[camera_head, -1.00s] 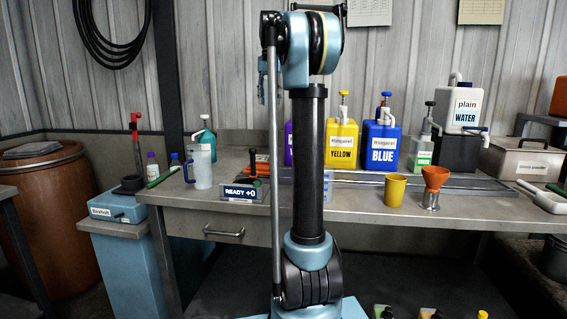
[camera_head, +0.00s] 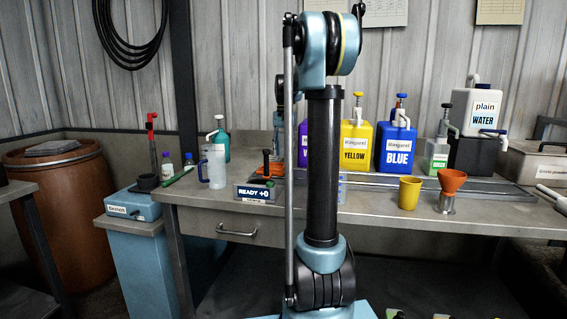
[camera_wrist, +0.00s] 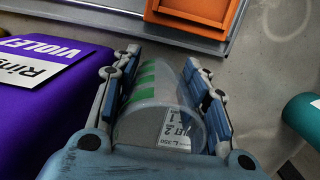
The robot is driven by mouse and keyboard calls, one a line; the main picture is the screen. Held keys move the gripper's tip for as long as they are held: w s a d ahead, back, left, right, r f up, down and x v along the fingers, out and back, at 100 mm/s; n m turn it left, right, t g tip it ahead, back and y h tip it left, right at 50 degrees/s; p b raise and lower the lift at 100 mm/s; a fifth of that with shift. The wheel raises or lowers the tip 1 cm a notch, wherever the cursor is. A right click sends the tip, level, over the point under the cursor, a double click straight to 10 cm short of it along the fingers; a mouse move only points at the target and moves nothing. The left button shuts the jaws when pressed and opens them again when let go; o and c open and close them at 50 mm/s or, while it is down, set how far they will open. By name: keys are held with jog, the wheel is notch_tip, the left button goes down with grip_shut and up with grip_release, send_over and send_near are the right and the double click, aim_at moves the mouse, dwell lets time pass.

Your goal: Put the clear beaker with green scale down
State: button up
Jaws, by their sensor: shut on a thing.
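The clear beaker with green scale (camera_wrist: 150,122) is between the fingers of my gripper (camera_wrist: 163,66) in the wrist view. Green bands show on its left side and a white printed label on its near side. The gripper is shut on it, with one finger along each side. What lies directly under the beaker is hidden. In the head view my arm column covers the gripper. A small clear vessel (camera_head: 343,186) shows partly beside the column on the bench; I cannot tell whether it is this beaker.
The violet bottle (camera_wrist: 45,85) is close left of my gripper in the wrist view, and a teal object (camera_wrist: 304,115) is at right. An orange tray (camera_wrist: 200,12) lies ahead. On the bench (camera_head: 300,222) stand a yellow cup (camera_head: 409,193), an orange funnel (camera_head: 451,181) and a clear jug (camera_head: 215,167).

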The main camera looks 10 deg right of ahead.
jog(key=shift+f, duration=2.25)
jog(key=o, duration=0.7)
jog(key=shift+o, duration=0.2)
